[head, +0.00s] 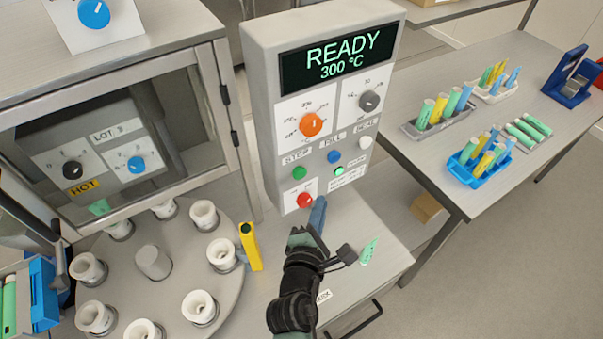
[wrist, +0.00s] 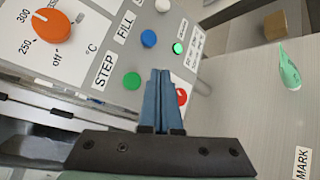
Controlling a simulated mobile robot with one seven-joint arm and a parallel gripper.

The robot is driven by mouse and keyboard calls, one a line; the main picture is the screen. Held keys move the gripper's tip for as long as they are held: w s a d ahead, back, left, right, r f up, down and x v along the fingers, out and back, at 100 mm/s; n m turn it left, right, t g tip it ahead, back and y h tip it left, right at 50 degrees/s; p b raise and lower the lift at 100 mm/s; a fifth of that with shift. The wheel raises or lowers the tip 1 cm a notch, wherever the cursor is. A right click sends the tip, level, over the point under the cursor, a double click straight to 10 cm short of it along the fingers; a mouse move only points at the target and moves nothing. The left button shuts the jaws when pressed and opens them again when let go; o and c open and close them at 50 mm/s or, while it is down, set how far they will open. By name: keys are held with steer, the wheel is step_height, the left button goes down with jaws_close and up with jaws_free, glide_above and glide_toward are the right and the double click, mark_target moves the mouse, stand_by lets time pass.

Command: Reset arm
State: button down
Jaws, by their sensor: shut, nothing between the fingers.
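In the wrist view the closed fingers (wrist: 160,78) partly cover the red button (wrist: 182,96). The red button (head: 304,200) also shows in the head view, left of the fingers. I cannot tell whether the fingertips touch the panel. The panel display (head: 342,60) reads READY 300 °C. A small light (wrist: 178,48) beside the blue button (wrist: 148,38) glows green.
A round turntable (head: 175,285) with several white cups stands left of my gripper. A yellow object (head: 250,247) stands between them. Racks of coloured tubes stand on the right table (head: 420,80). A glass-doored cabinet (head: 228,130) stands at left.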

stand_by(0.4)
steer(key=w+d+r+m+t+h+b, duration=0.1)
steer(key=w+r+m+t+b, duration=0.15)
steer(key=r+m, duration=0.7)
steer(key=w+r+m+t+b, duration=0.2)
steer(key=r+m+t, duration=0.1)
steer(key=r, duration=1.3)
steer(key=s+r+m+t+y+b, duration=0.1)
steer(key=s+r+m+t+b, duration=0.1)
steer(key=s+r+m, duration=0.3)
steer(key=s+a+r+m+t+y+b, duration=0.1)
steer(key=s+r+m+t, duration=0.3)
steer(key=s+r, duration=0.8)
step_height(320, 180, up, 8)
steer(key=shift+m+t+y+b, duration=0.35)
steer(key=shift+m+y+b, duration=0.05)
steer(key=shift+m+y, duration=0.25)
steer(key=shift+w+a, duration=0.1)
